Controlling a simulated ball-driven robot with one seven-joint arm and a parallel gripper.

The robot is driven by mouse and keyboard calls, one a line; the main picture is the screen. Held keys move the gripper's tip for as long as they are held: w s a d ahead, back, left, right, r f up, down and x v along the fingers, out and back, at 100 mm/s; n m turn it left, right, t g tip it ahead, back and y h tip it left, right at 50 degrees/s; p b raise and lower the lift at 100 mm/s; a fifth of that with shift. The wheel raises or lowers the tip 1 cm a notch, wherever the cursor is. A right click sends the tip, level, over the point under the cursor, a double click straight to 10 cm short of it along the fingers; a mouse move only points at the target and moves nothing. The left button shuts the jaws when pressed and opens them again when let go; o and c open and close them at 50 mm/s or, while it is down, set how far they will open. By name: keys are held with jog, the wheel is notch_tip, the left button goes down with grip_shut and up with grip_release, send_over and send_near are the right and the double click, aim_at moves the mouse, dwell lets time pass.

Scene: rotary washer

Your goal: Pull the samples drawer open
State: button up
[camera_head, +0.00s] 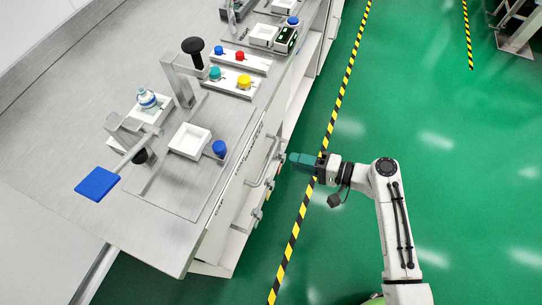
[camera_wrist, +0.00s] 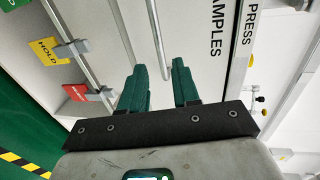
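The samples drawer's pale front (camera_wrist: 205,75) carries the word "SAMPLES", partly cut off in the wrist view. In the head view the drawer front is seen steeply from above, and I cannot tell any gap around it. Its grey bar handle (camera_head: 266,163) stands out from the counter's side; in the wrist view the handle (camera_wrist: 156,35) runs down between my finger tips. My gripper (camera_wrist: 158,66) has two green fingers spread apart, one on each side of the bar, with visible space. In the head view my gripper (camera_head: 290,158) is just right of the handle.
A yellow "HOLD" tag (camera_wrist: 48,50) and a red tag (camera_wrist: 75,92) sit beside another bar (camera_wrist: 72,48). The grey worktop (camera_head: 100,105) holds a white tray (camera_head: 189,141), a blue-capped item (camera_head: 219,148) and coloured buttons.

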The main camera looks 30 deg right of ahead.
aim_at(271, 155)
jog(key=x, duration=0.8)
jog(key=shift+w+a+f, duration=0.1)
jog(key=shift+w+a, duration=0.15)
grip_shut()
